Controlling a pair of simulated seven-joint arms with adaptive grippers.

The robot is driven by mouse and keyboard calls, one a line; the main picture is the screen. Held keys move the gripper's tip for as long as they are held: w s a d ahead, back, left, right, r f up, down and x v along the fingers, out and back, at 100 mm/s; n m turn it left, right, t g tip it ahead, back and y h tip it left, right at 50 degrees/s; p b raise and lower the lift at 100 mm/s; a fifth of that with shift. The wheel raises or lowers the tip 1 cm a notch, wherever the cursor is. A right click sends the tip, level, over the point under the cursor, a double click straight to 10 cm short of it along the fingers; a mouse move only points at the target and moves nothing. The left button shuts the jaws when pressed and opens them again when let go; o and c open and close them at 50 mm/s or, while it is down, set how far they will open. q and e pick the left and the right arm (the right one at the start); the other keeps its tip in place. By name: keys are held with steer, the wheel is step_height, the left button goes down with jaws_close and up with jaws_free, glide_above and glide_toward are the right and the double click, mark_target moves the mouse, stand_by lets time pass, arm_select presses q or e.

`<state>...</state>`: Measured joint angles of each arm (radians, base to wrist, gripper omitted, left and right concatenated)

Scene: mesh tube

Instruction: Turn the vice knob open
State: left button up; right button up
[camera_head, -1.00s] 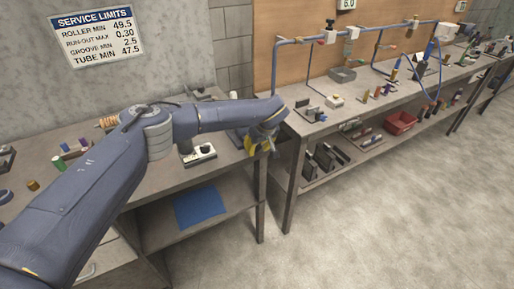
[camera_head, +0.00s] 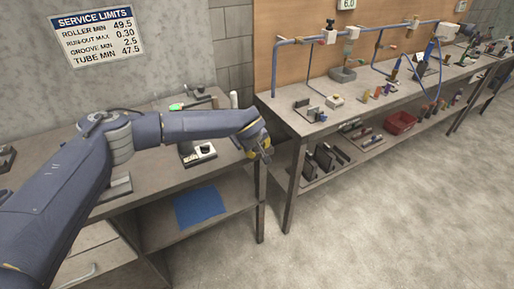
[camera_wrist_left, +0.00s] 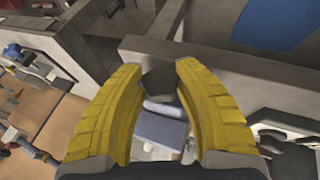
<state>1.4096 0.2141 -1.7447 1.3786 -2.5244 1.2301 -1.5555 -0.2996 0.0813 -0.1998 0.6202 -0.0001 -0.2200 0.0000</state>
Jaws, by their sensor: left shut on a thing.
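My left gripper (camera_head: 264,152) is at the right front corner of the near workbench (camera_head: 150,186). In the left wrist view, its two yellow fingers (camera_wrist_left: 158,75) are closed around a dark grey faceted piece, which looks like the vice knob (camera_wrist_left: 158,84). A pale bar and a blue-grey block (camera_wrist_left: 160,130) show below it between the fingers. In the head view the knob and most of the vice are hidden by the hand. My right gripper is in neither view.
A grey device with a white face (camera_head: 198,152) stands on the near bench left of the hand. A green-handled tool (camera_head: 178,106) lies behind my forearm. A blue sheet (camera_head: 200,207) lies on the lower shelf. A second bench (camera_head: 300,122) stands close on the right, across a narrow gap.

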arm_select(q)
steer(key=shift+n+t+h, duration=0.3)
steer(key=shift+t+h, duration=0.3)
steer(key=shift+h, duration=0.4)
steer(key=o, duration=1.2)
steer(key=v, duration=1.2)
steer(key=shift+a+f, duration=0.1)
